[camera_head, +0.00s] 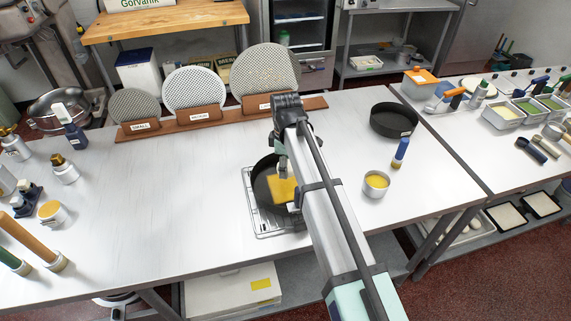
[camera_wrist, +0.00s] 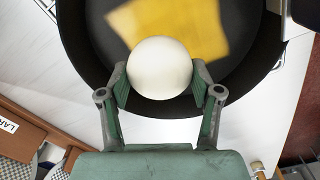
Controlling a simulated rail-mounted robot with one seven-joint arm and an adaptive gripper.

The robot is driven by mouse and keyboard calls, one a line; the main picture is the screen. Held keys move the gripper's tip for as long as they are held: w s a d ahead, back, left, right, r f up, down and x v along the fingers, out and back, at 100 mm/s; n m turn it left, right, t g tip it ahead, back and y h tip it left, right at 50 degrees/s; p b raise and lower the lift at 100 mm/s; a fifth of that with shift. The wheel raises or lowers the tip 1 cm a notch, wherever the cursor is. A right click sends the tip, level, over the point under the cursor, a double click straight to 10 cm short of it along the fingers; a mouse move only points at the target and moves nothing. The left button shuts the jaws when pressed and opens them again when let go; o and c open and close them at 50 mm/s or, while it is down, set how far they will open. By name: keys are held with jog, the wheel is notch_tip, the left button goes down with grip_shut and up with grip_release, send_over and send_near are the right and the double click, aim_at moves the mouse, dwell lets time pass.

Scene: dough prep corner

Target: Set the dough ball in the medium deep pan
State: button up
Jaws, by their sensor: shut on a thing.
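The white dough ball (camera_wrist: 160,62) sits between the two fingers of my gripper (camera_wrist: 160,82), which is shut on it. In the wrist view the ball is in front of a dark round pan (camera_wrist: 85,50) with a blurred yellow patch in it. In the head view this pan (camera_head: 262,181) stands on a wire rack (camera_head: 253,216) with a yellow square (camera_head: 281,190) inside. My arm hides its right side and the ball.
Another black pan (camera_head: 394,118) stands at the back right, near a blue-handled brush (camera_head: 400,153) and a cup of yellow content (camera_head: 376,184). Three round screens, one a pale disc (camera_head: 194,86), stand in a wooden rack behind. The table's left middle is clear.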

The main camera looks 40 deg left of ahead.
aim_at(288, 182)
jog(key=shift+f+b, duration=0.75)
jog(key=shift+f, duration=1.4)
dwell(1.0)
jog(key=o, duration=1.3)
